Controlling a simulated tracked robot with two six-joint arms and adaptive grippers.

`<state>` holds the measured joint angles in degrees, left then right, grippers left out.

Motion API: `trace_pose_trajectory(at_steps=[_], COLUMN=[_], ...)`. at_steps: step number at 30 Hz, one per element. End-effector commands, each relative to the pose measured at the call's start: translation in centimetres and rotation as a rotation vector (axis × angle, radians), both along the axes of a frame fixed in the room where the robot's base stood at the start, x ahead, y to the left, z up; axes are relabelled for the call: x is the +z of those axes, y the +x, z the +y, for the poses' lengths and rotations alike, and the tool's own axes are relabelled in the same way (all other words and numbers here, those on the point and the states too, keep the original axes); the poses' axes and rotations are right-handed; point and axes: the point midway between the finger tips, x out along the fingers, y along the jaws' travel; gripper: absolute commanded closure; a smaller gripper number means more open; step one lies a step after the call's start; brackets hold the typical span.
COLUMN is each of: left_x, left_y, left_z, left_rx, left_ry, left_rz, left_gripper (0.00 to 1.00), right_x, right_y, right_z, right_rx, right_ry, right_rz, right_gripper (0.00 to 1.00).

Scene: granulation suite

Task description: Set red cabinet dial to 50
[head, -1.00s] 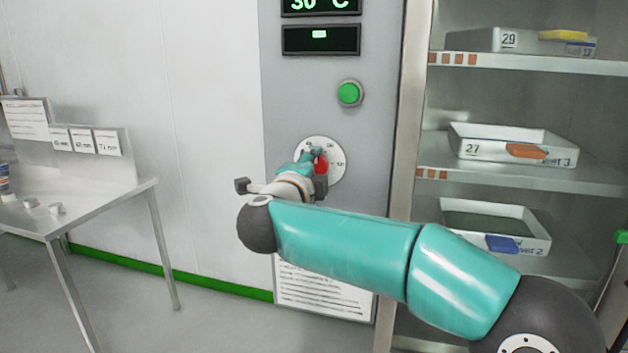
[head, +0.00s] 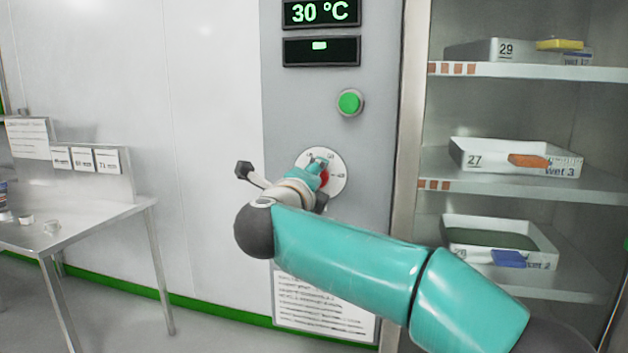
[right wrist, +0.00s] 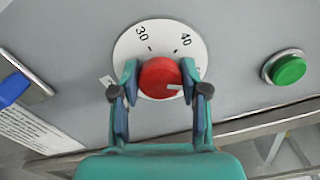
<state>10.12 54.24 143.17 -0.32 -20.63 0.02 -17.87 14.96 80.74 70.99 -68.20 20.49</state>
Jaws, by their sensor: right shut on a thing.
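The red dial (right wrist: 160,74) is a round knob on a white scale plate (right wrist: 128,48) on the grey cabinet front. In the right wrist view I read 30 and 40 on the plate; other figures are hidden or unclear. A white mark on the knob points to the right in that view. My right gripper (right wrist: 161,80) is shut on the knob, one finger on each side. In the head view, the gripper (head: 320,174) partly covers the knob (head: 324,181) and plate (head: 337,167). The upper display (head: 320,12) reads 30 °C. My left gripper is not in view.
A green button (head: 349,102) sits above the dial, below a second display (head: 320,51) with a small green block. Open shelves (head: 510,178) with labelled trays stand to the right. A steel table (head: 100,212) is at left. A notice (head: 325,308) is below the dial.

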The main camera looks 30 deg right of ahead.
Motion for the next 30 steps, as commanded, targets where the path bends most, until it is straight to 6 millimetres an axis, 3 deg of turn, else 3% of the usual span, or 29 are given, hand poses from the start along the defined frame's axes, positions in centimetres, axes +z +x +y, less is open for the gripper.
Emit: trace_pose_trajectory(at_steps=[6, 7, 11, 23, 30], left_x=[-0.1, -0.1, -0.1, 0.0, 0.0], left_y=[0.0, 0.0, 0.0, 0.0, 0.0], left_z=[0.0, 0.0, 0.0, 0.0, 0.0], left_rx=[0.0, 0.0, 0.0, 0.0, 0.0], left_ry=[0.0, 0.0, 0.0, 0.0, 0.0], left_rz=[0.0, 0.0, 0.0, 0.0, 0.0], left_gripper=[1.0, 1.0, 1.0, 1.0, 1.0], right_x=[-0.7, -0.7, -0.6, -0.2, -0.2], right_y=[0.1, 0.1, 0.1, -0.2, -2.4], right_z=[0.1, 0.0, 0.0, 0.4, 3.1], right_rx=[-0.003, -0.003, -0.002, 0.001, 0.005], right_ry=[0.006, 0.005, 0.004, 0.002, 0.001], right_rz=[0.013, 0.014, 0.011, 0.006, 0.005], right_gripper=[0.9, 0.51, 0.3, 0.3, 0.3])
